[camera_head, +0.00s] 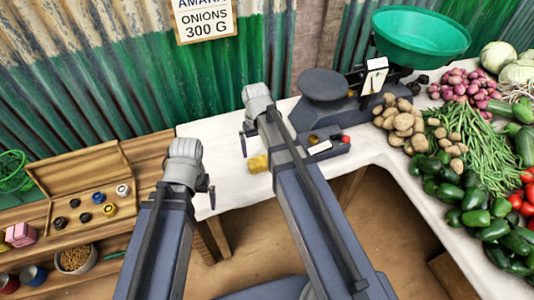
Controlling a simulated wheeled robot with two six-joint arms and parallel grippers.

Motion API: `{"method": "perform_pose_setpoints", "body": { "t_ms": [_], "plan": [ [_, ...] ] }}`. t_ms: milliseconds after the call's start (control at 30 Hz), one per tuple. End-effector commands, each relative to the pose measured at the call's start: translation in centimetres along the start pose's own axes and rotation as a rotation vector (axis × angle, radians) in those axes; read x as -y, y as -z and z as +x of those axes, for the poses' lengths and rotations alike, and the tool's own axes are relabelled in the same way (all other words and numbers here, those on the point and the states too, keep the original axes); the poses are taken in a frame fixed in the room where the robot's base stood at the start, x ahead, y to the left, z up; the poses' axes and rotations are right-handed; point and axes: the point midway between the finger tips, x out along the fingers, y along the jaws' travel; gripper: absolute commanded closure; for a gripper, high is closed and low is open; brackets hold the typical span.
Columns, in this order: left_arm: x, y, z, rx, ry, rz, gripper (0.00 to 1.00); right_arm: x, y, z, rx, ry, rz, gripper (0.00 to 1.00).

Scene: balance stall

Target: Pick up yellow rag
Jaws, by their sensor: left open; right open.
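The yellow rag (258,164) is a small bundle on the white tabletop, near the table's front edge. The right arm crosses close beside it on the right and may hide part of it. My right gripper (244,140) is open and hangs over the white table, a little beyond and left of the rag, apart from it in the picture. My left gripper (209,190) is open, left of the rag and nearer, at the table's left front edge. Both look empty, though the fingers are small and seen from behind.
A scale with a green pan (424,38) and a dark round plate (323,84) stands behind right. A dark tray (325,148) of small pieces sits right of the rag. Potatoes (403,122) and other vegetables fill the right. A wooden box (78,168) stands left.

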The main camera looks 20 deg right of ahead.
Motion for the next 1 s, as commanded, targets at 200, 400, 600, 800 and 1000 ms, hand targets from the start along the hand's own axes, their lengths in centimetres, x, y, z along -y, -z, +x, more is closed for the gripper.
{"method": "perform_pose_setpoints", "body": {
  "t_ms": [200, 400, 600, 800, 1000],
  "plan": [
    [0.0, 0.0, 0.2, 0.000, 0.000, 0.001, 0.00, -0.2, 0.2, 0.2, -0.002, 0.003, 0.004, 0.00],
    [-0.2, 0.1, 1.8, 0.000, 0.000, 0.001, 0.00, -0.1, 0.1, 1.8, -0.002, 0.003, 0.004, 0.00],
    [-0.3, 0.1, 2.8, 0.000, 0.000, 0.001, 0.00, -0.1, 0.1, 2.8, -0.002, 0.003, 0.003, 0.00],
    [-0.3, 0.2, 3.1, 0.000, 0.000, 0.001, 0.00, -0.1, 0.1, 3.1, -0.002, 0.002, 0.003, 0.00],
    [-0.5, 0.3, 5.2, 0.000, 0.000, 0.001, 0.00, 0.0, 0.2, 5.2, -0.002, 0.002, 0.003, 0.00]
  ]
}}
